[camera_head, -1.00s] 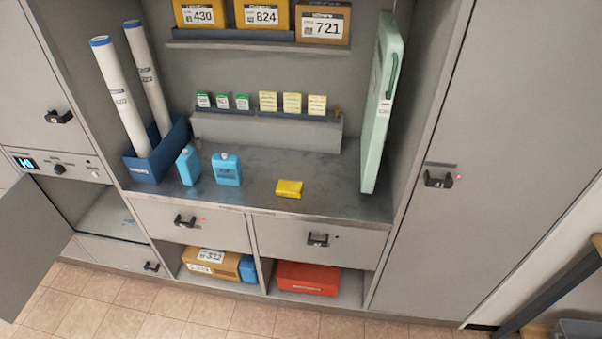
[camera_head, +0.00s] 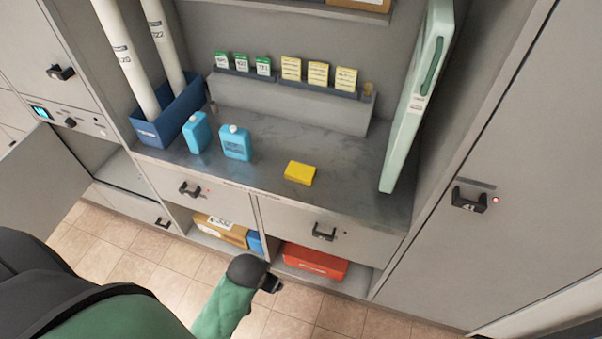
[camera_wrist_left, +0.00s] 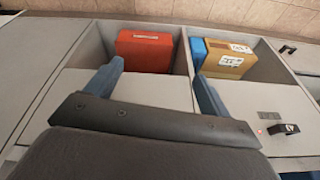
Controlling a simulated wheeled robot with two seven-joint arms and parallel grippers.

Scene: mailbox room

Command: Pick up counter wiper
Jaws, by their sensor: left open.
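The counter wiper, seemingly the small yellow block (camera_head: 300,173), lies flat on the grey counter (camera_head: 345,185) near its front edge. It does not show in the left wrist view. My left gripper (camera_head: 270,284) is low in front of the cabinet, below the counter and apart from the yellow block; its fingers are hard to make out in the head view. In the left wrist view my left gripper (camera_wrist_left: 160,88) has two blue fingers spread wide with nothing between them. My right gripper is not in view.
Two blue bottles (camera_head: 236,143) and a blue bin (camera_head: 165,118) with white tubes stand left of the block. A pale green panel (camera_head: 415,105) stands at right. A red box (camera_head: 314,262) and a cardboard box (camera_head: 220,230) sit in cubbies below. A cabinet door stands open at left.

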